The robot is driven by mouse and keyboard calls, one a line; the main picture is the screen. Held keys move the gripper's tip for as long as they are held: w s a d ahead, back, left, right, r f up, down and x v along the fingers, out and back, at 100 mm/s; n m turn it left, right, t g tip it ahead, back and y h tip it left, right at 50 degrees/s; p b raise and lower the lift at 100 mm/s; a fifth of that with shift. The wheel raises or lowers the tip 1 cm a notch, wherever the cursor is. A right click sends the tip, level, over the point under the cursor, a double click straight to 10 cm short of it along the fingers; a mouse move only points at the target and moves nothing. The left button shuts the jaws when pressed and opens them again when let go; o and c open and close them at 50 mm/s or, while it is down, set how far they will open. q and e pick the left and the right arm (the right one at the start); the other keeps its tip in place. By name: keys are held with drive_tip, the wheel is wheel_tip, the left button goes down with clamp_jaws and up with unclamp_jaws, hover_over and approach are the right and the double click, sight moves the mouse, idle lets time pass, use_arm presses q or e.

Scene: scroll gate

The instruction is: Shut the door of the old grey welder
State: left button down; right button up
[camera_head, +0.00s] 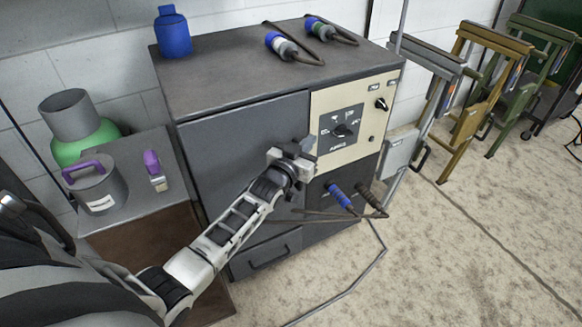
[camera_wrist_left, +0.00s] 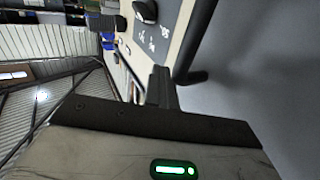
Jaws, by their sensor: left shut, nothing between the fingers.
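The old grey welder (camera_head: 235,68) is a boxy cabinet with a beige control panel (camera_head: 322,104) at the front right. Its dark grey door (camera_head: 240,135) covers the front left and looks nearly flush; I cannot tell whether a small gap remains. My left gripper (camera_head: 306,147) is shut and empty, in front of the door's right edge beside the panel dial. In the left wrist view the dark fingers (camera_wrist_left: 160,88) point toward the panel edge, near a black handle (camera_wrist_left: 190,80) by a broad grey surface. My right gripper is not in view.
A blue bottle (camera_head: 173,32) and two cable plugs (camera_head: 281,45) are on the welder's top. Blue and brown connectors (camera_head: 340,197) stick out of its lower front, with cables. A grey can (camera_head: 100,187) stands at left. Folding metal frames (camera_head: 478,85) stand at right; the floor between is mostly clear.

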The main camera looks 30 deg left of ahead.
use_arm(q)
drive_tip(key=s+f+p, duration=0.1)
drive_tip(key=s, duration=1.2)
drive_tip(key=shift+s+d+p, duration=0.25)
drive_tip(key=shift+d+p, duration=0.05)
drive_tip(key=shift+d, duration=0.05)
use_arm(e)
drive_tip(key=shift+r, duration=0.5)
use_arm(q)
drive_tip(key=s+d+m+g+h+p, duration=0.2)
drive_tip(key=s+d+g+p, duration=0.3)
drive_tip(key=s+d, duration=1)
drive_tip(key=s+g+h, duration=0.1)
drive_tip(key=s+g, duration=0.1)
drive_tip(key=shift+r+g+h, duration=0.3)
drive_tip(key=shift+h, duration=0.1)
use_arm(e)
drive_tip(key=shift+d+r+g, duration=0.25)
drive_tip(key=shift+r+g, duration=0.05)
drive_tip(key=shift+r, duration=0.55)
